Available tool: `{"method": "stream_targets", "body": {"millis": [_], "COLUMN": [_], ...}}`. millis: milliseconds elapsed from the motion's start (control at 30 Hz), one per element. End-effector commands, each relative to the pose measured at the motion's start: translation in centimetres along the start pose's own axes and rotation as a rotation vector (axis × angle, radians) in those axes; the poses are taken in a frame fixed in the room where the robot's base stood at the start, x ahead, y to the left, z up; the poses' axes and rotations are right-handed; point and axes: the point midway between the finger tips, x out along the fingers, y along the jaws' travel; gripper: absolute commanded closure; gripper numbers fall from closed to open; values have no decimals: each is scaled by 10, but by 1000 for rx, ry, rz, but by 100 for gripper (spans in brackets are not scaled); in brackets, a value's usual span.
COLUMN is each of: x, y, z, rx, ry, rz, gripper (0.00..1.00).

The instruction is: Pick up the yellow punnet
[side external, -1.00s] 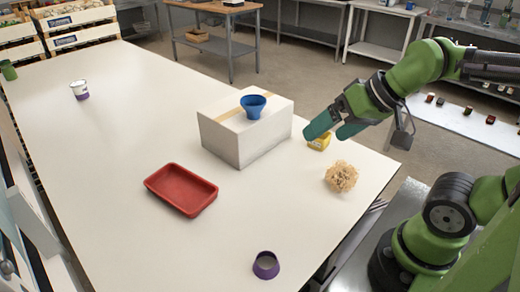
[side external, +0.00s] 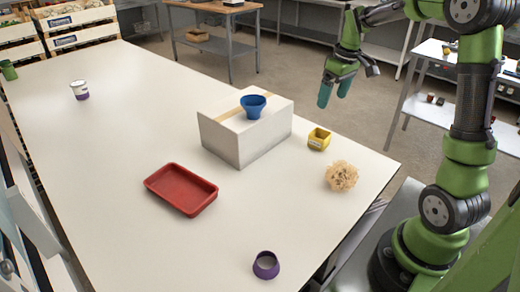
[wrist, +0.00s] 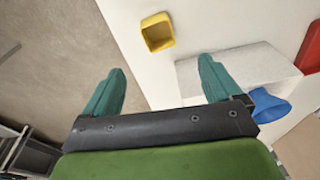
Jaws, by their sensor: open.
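The yellow punnet (side external: 319,139) stands upright on the white table, just right of the white box. It is a small open-topped container, and its inside looks empty in the wrist view (wrist: 158,33). My gripper (side external: 335,98) is open and empty, raised above and beyond the punnet near the table's far right edge in the side view. In the wrist view its two teal fingers (wrist: 160,90) are spread apart, with the punnet ahead of them and not between them.
A white box (side external: 240,143) with a blue cup (side external: 253,105) on top stands beside the punnet. A beige frilly clump (side external: 341,176) sits nearer the right edge. A red tray (side external: 181,189), a purple cup (side external: 266,265) and a white-and-purple cup (side external: 80,90) stand apart on the table.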

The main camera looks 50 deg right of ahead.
Motion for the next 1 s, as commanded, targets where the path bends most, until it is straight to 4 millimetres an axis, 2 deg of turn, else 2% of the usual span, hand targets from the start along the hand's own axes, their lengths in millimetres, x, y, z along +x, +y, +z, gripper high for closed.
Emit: {"method": "stream_targets", "body": {"millis": [100, 267, 700, 1000], "x": [-10, 1, 90, 115], "y": [1, -1, -1, 0], "z": [-6, -3, -3, -2], "rx": [-113, -164, -162, -162], "ry": [3, -6, -6, -4], "rz": [5, -4, -3, -3], "gripper": [8, 8, 8, 8]}}
